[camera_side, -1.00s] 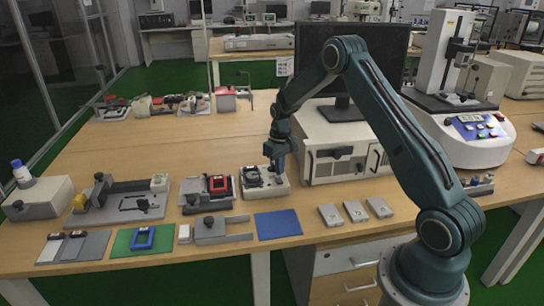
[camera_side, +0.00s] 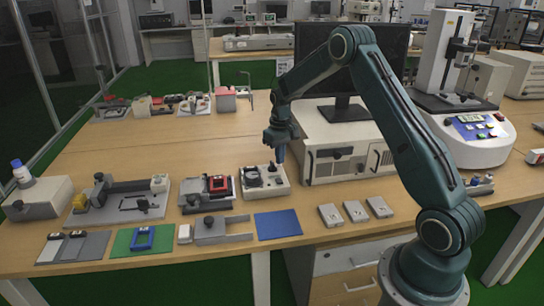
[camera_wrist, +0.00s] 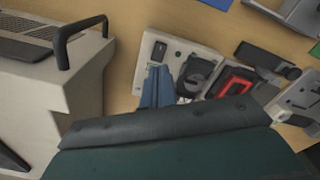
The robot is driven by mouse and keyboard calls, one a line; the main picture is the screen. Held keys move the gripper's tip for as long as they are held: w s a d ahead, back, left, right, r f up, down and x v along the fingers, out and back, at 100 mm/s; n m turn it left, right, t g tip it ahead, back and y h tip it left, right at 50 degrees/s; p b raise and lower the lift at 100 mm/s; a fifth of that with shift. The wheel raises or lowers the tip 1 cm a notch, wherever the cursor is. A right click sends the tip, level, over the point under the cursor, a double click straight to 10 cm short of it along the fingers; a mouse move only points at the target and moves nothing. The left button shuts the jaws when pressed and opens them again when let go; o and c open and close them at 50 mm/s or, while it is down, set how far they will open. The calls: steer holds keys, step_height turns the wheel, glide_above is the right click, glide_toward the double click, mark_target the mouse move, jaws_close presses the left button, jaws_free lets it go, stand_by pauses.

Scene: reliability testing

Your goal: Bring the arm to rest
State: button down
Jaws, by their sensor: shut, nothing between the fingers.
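My gripper (camera_side: 280,156) hangs fingers down over the back right part of a white fixture plate (camera_side: 281,190) on the bench. Its fingers are together with nothing between them. Whether the fingertips touch the plate cannot be told.
A white box-shaped instrument (camera_side: 345,165) with a monitor (camera_side: 312,60) stands close right of my gripper. A fixture with a red frame (camera_side: 218,183) sits left of the plate. A blue mat (camera_side: 278,224) and several small grey blocks (camera_side: 355,211) lie in front.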

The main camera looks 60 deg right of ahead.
steer(key=s+a+r+t, duration=0.1)
steer(key=s+a+r, duration=0.2)
steer(key=a+r, duration=0.3)
steer(key=s+a+r+n+t, duration=0.1)
steer(key=s+a+r, duration=0.25)
steer(key=r, duration=0.45)
steer(key=s+a+r+t, duration=0.1)
steer(key=s+a+r, duration=0.3)
steer(key=r, duration=0.3)
steer(key=s+a+r+n+t, duration=0.1)
steer(key=s+a, duration=0.3)
steer(key=s, duration=0.6)
steer(key=s+a+r+n+t, duration=0.1)
steer(key=s+a, duration=0.4)
steer(key=s, duration=0.5)
steer(key=shift+a+r+t, duration=0.25)
steer(key=shift+r+t, duration=0.05)
steer(key=c, duration=2.2)
jaws_free()
